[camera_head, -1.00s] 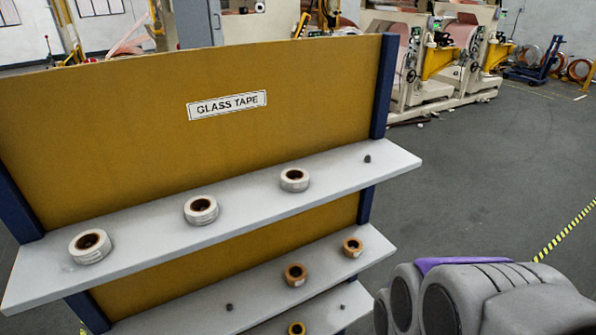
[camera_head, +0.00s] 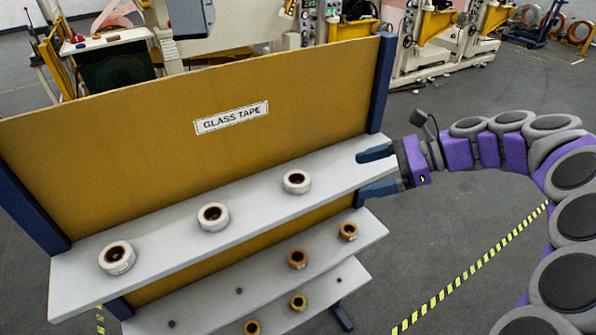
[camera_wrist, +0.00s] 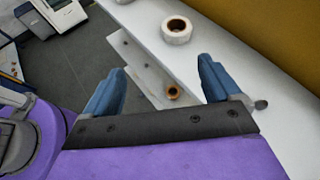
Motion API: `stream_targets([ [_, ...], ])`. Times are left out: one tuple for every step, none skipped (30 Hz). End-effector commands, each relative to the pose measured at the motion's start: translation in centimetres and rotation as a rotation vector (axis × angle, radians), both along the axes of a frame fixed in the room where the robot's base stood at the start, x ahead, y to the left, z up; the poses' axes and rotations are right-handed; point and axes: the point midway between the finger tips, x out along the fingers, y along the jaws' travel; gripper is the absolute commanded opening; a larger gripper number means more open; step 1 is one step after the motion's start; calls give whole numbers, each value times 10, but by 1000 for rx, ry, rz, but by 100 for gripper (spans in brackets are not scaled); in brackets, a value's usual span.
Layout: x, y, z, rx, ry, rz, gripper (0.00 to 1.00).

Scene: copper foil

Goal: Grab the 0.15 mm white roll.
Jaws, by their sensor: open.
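Three white rolls lie flat on the top grey shelf (camera_head: 255,206) in the head view: a left one (camera_head: 120,267), a middle one (camera_head: 214,226) and a right one (camera_head: 297,189). Their thickness markings are too small to read, so I cannot tell which is 0.15 mm. My gripper (camera_head: 366,172) is open and empty at the shelf's right end, to the right of the nearest roll and apart from it. In the wrist view, my gripper's blue fingers (camera_wrist: 162,66) are spread, with a white roll (camera_wrist: 176,38) beyond them near the top.
A yellow back panel (camera_head: 130,150) with a GLASS TAPE label (camera_head: 231,118) rises behind the shelf. Lower shelves hold brown rolls (camera_head: 298,264) and yellow rolls (camera_head: 252,327). Open floor (camera_head: 470,220) lies right of the rack.

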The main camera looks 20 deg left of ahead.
Motion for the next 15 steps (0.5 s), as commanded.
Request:
stream_targets([
  [11,-2,4,14,32,-26,90],
  [16,-3,6,23,48,-40,90],
  [21,-5,7,31,67,-56,90],
  [25,-7,7,37,79,-66,90],
  [27,-7,7,41,89,-73,90],
  [30,-7,7,46,98,-81,90],
  [31,-6,7,48,103,-84,90],
  [31,-5,6,50,107,-86,90],
  [31,-1,4,51,110,-88,90],
  [31,3,3,51,111,-89,90],
  [30,7,0,51,111,-88,90],
  [27,14,-3,50,112,-86,90],
  [26,20,-5,51,112,-83,90],
  [25,26,-8,51,113,-82,90],
  [24,33,-11,50,112,-84,90],
])
